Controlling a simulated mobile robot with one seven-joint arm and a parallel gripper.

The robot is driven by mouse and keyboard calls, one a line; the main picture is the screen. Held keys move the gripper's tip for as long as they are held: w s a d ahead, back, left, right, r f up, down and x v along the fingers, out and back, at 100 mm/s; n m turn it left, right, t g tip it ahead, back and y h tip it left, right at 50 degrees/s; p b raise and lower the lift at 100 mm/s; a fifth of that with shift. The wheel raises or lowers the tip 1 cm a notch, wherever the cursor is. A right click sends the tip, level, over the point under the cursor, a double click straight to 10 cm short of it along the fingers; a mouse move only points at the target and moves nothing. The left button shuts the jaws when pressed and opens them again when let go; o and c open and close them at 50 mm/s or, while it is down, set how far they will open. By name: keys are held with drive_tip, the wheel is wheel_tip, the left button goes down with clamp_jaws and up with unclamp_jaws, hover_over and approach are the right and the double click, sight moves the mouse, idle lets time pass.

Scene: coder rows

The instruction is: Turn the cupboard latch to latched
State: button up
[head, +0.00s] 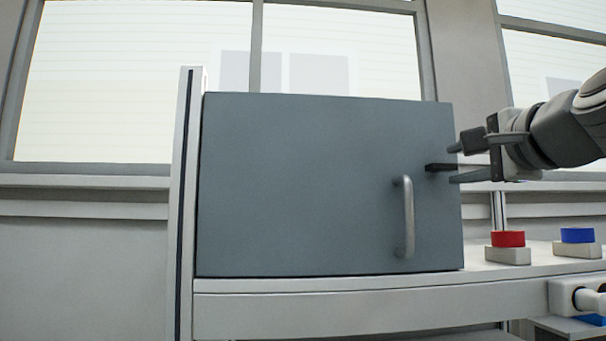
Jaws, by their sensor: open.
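The grey-blue cupboard (300,185) stands on a pale shelf, and its door looks closed. The latch is a small dark bar (438,168) at the right part of the door front, above and right of the handle. It lies about level. My gripper (455,163) reaches in from the right with its jaws open. One finger is above the latch and one below it, at the door's right edge. The latch's right end lies between the fingers in the picture. I cannot tell whether either finger touches it.
A grey vertical bar handle (408,216) sticks out from the door below the latch. A red button (508,239) and a blue button (577,235) stand on the shelf (380,286) right of the cupboard. A pale upright post (184,200) stands at the cupboard's left side.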

drive_tip(key=s+b, duration=0.2)
drive_tip(key=s, duration=1.2)
drive_tip(key=shift+s+d, duration=0.25)
drive_tip(key=w+a+f+n+g, duration=0.2)
drive_tip(key=a+f+n, duration=0.1)
drive_tip(key=f, duration=0.6)
drive_tip(key=w+a+f+n+g+y, duration=0.1)
drive_tip(key=w+a+f+n+g, duration=0.15)
drive_tip(key=f, duration=0.75)
drive_tip(key=w+a+f+n+g, duration=0.1)
drive_tip(key=a+f+n+g, duration=0.25)
drive_tip(key=f, duration=0.55)
drive_tip(key=s+a+f+n+g, duration=0.1)
drive_tip(key=s+f+n, duration=0.1)
drive_tip(key=f, duration=0.5)
drive_tip(key=s+a+f+n+g+h+b, duration=0.1)
drive_tip(key=f+n, duration=0.3)
drive_tip(key=f, duration=0.4)
drive_tip(key=s+a+f+n+g, duration=0.2)
drive_tip(key=s+f, duration=0.1)
drive_tip(key=f, duration=0.4)
drive_tip(key=shift+s+a+f+n+h, duration=0.2)
drive_tip(key=shift+s+a+n+h, duration=0.1)
drive_tip(key=shift+s+n, duration=0.1)
